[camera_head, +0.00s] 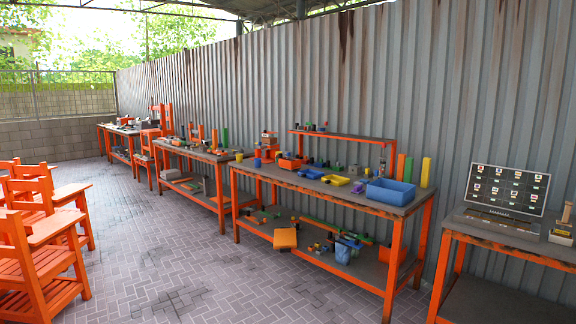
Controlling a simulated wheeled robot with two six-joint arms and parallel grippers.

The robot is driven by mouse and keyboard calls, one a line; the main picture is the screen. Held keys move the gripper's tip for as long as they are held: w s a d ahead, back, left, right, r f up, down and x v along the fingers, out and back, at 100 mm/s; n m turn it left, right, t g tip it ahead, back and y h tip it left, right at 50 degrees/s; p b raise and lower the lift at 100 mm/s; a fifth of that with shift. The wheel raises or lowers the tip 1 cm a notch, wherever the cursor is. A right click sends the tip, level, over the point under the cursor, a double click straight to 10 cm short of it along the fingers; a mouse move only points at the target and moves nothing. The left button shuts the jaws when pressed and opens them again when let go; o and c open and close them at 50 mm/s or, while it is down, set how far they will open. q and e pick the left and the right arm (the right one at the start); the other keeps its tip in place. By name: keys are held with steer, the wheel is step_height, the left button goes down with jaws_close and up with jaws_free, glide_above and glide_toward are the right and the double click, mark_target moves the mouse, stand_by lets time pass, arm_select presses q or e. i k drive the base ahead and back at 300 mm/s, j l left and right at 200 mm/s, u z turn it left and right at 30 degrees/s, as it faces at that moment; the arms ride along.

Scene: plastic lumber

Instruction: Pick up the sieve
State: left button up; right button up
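I cannot make out a sieve with certainty among the small items on the benches. The nearest full bench (318,188) has an orange frame and a dark top. It carries a blue crate (391,197) at its right end, a yellow tray (335,180) and several small coloured pieces. Its lower shelf holds an orange block (285,239), a blue-grey bucket (343,252) and more loose pieces. Neither of my grippers shows in the head view.
A bench at right carries an open laptop (507,190). Another orange bench (190,155) stands farther left along the corrugated wall (260,90). Orange chairs (40,255) stand at left. The brick-patterned floor (170,255) between chairs and benches is clear.

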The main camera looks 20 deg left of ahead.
mark_target(283, 163)
steer(key=i+j+u, duration=0.35)
steer(key=i, duration=0.35)
steer(key=i+j+u, duration=0.35)
steer(key=i, duration=0.4)
steer(key=i+l+u, duration=0.1)
steer(key=i+u, duration=0.25)
steer(key=i, duration=0.35)
steer(key=i+j+u, duration=0.1)
steer(key=i+u, duration=0.2)
steer(key=i, duration=0.3)
steer(key=i+u, duration=0.3)
steer(key=i, duration=0.3)
steer(key=i+l+u, duration=0.35)
steer(key=i, duration=0.25)
steer(key=i+z, duration=0.4)
steer(key=i+j+z, duration=0.25)
steer(key=i+z, duration=0.15)
steer(key=i+j+z, duration=0.45)
steer(key=i+l, duration=0.05)
steer(key=l, duration=0.05)
